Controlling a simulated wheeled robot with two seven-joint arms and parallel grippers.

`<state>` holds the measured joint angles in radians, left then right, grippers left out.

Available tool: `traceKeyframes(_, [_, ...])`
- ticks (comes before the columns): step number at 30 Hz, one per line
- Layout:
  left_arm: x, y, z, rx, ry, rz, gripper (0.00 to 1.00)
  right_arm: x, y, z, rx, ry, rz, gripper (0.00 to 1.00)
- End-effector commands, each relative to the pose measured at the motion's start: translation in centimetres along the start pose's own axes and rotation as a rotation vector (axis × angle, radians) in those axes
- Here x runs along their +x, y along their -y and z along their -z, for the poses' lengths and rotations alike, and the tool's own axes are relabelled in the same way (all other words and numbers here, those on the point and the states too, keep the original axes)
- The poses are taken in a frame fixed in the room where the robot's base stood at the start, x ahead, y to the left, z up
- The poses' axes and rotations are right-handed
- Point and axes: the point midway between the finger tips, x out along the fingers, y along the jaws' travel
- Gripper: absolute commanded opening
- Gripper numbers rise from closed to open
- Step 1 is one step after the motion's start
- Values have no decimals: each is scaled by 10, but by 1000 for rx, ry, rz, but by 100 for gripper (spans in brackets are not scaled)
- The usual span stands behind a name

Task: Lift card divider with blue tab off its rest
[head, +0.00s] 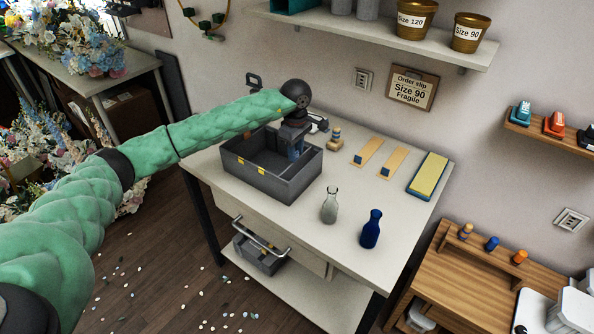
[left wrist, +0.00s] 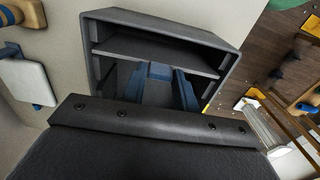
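I cannot clearly make out a card divider with a blue tab. Two tan strips, a left one (head: 370,149) and a right one (head: 394,157), lie on the table, each with a dark blue block at its near end. A grey open box (head: 300,186) stands left of them; it also shows in the left wrist view (left wrist: 215,38). My left gripper (head: 295,152) points down into the box, away from the strips. In the left wrist view its blue fingers (left wrist: 160,88) stand apart, with a blue block-like shape between their far ends. My right gripper is out of view.
A yellow pad in a blue frame (head: 428,174) lies at the table's right edge. A grey bottle (head: 330,205) and a blue bottle (head: 371,229) stand in front.

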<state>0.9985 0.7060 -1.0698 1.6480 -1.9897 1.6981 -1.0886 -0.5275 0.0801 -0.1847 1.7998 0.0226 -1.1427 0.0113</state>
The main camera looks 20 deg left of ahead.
Motion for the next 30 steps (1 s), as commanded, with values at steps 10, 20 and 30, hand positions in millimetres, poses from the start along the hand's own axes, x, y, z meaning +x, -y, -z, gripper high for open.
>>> traceKeyframes(10, [0, 0, 0, 0, 0, 0, 1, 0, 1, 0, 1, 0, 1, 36])
traceKeyframes(20, [-3, 0, 0, 0, 0, 0, 1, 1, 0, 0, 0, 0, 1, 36])
traceKeyframes(30, [-10, 0, 0, 0, -1, -1, 1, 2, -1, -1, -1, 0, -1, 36])
